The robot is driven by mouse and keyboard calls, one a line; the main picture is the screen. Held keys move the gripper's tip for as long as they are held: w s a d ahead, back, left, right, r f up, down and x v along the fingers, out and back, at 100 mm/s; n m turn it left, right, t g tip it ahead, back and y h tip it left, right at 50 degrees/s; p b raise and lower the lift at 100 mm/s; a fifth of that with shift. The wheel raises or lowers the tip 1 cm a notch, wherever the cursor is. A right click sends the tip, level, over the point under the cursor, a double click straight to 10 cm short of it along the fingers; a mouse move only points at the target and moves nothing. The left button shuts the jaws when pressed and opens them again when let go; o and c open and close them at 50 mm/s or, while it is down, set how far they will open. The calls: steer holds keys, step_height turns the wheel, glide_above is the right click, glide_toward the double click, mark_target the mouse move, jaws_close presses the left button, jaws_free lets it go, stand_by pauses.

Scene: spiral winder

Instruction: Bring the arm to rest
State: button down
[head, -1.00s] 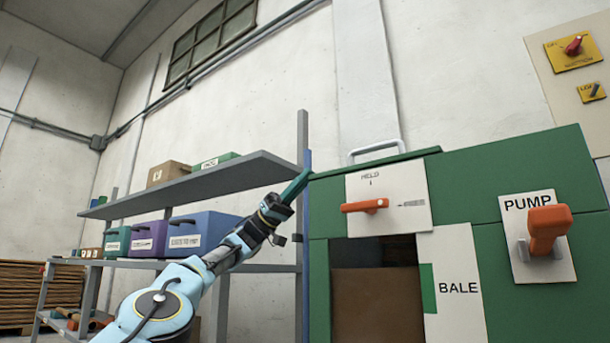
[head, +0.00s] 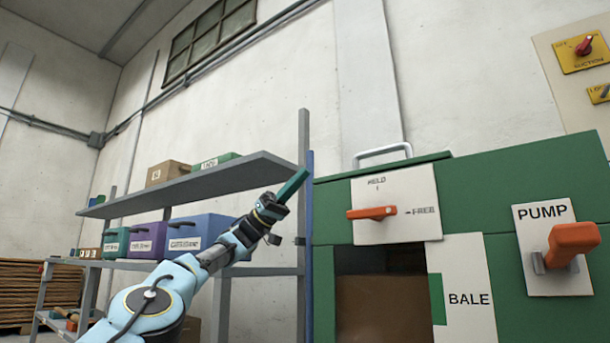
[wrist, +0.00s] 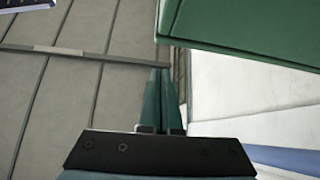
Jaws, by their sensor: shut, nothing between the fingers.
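My light blue arm (head: 160,300) reaches up from the bottom left in the head view. My gripper (head: 296,183) is at its end, its green fingers pointing up and to the right. It is in front of the shelf post and left of the green machine (head: 480,200). In the wrist view my gripper (wrist: 167,75) shows its two green fingers pressed together, with nothing between them. A green machine panel (wrist: 250,30) fills the upper right of that view.
The machine carries a HELD/FREE lever (head: 372,212) and a PUMP lever (head: 572,243), both orange. A grey shelf (head: 195,183) with boxes stands behind my arm. A purple bin (head: 148,238) and a blue bin (head: 203,230) sit on the lower level. Pale wall lies above.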

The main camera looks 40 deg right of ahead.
steer(key=p+v, duration=0.2)
steer(key=v, duration=0.4)
steer(key=shift+w, duration=0.4)
